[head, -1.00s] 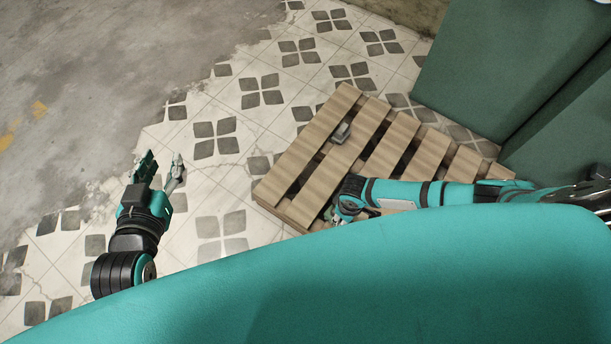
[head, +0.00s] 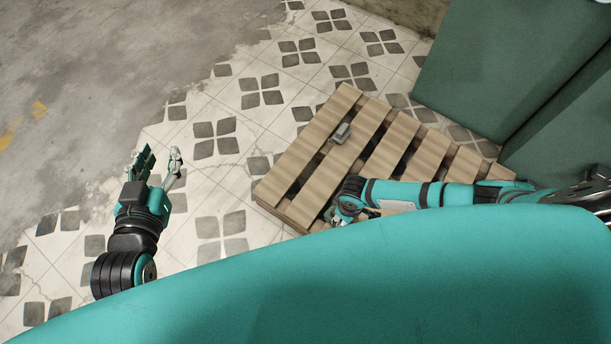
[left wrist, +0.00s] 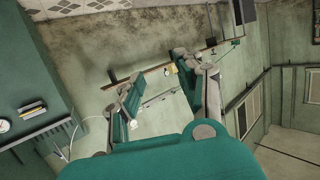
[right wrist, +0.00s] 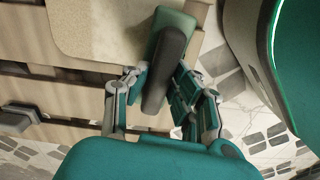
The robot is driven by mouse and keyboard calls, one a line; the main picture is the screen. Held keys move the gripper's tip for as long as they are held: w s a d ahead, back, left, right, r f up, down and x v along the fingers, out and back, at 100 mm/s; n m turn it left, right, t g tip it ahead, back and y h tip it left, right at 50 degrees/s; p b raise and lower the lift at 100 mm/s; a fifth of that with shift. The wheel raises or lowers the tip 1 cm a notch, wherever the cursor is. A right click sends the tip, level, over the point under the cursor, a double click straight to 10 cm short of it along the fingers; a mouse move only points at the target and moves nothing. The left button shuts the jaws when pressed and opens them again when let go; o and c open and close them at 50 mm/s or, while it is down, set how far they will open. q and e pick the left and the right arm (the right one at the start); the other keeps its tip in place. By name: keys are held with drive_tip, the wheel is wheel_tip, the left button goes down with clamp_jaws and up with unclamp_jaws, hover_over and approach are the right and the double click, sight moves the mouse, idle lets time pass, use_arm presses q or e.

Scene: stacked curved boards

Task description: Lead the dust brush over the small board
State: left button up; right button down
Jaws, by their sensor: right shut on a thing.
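The small board (right wrist: 100,25), pale beige with rounded corners, lies on the pallet at the top of the right wrist view. The dust brush (right wrist: 166,68), with a green part and a dark grey part, is between the fingers of my right gripper (right wrist: 160,88), which is shut on it. The brush overlaps the board's right edge in that view; I cannot tell whether they touch. In the head view my arm and body hide the board and brush. My left gripper (head: 157,165) is open and empty above the tiled floor; its spread fingers also show in the left wrist view (left wrist: 158,82).
A wooden slatted pallet (head: 308,160) carries a small grey block (head: 341,133), away from my right gripper. Green cabinets (head: 490,65) stand behind the pallet at the right. The tiled floor to the pallet's left is clear.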

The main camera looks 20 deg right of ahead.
drive_tip(key=shift+f, duration=0.35)
drive_tip(key=shift+s+d, duration=0.15)
drive_tip(key=shift+s, duration=0.1)
drive_tip(key=shift+s+d+r+p, duration=0.1)
drive_tip(key=shift+s+d+p, duration=0.2)
drive_tip(key=shift+s+p, duration=0.25)
use_arm(q)
drive_tip(key=s+a+f+g+y, duration=0.1)
drive_tip(key=s+a+f+g, duration=0.1)
drive_tip(key=s+f+g, duration=0.2)
drive_tip(key=shift+s+f+p, duration=0.15)
drive_tip(key=shift+f+p, duration=0.15)
drive_tip(key=shift+f, duration=0.7)
use_arm(e)
drive_tip(key=shift+s+d, duration=0.3)
drive_tip(key=shift+s, duration=0.25)
